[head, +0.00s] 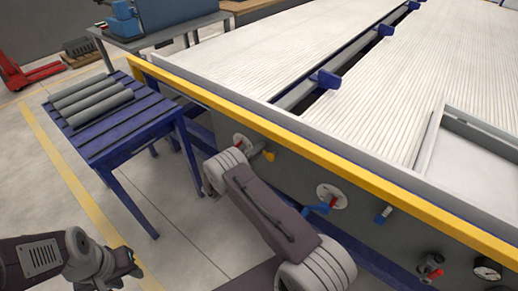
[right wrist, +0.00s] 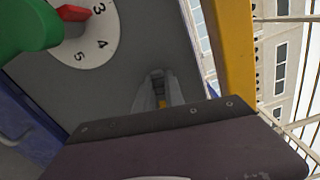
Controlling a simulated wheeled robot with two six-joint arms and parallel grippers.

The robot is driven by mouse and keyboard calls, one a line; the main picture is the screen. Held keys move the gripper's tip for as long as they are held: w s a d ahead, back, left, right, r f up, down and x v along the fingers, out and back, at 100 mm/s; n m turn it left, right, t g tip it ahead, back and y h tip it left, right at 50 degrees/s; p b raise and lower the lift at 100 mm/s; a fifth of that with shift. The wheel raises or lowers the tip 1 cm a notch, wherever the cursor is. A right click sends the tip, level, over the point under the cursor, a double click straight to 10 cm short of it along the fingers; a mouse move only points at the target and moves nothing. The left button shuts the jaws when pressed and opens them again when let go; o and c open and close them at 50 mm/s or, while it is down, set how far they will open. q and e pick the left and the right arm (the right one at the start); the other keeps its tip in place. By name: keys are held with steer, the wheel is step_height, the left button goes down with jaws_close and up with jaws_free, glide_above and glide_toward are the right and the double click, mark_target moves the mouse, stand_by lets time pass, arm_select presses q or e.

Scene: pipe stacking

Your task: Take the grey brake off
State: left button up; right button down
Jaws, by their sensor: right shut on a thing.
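I cannot make out a clearly grey brake in either view. In the right wrist view my right gripper (right wrist: 158,92) is shut on a small part, of which only a yellow-orange bit (right wrist: 162,104) shows between the grey fingers. In the head view its fingers are hidden behind my arm. A yellow-orange lever (head: 267,156) sticks out of the machine's side panel beside that arm. My left gripper (head: 127,263) is low at the left, away from the panel; its jaws are too small to judge.
A green knob with a red pointer sits on a numbered white dial (right wrist: 95,35) close to my right gripper. A yellow rail (head: 330,157) runs above. Grey pipes (head: 95,105) lie on a blue table (head: 130,130).

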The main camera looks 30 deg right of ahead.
steer(key=shift+f, duration=0.1)
stand_by(0.4)
steer(key=c, duration=1.4)
jaws_free()
steer(key=shift+c, duration=0.2)
steer(key=shift+a, duration=0.1)
steer(key=p+v, duration=0.1)
steer(key=v, duration=0.8)
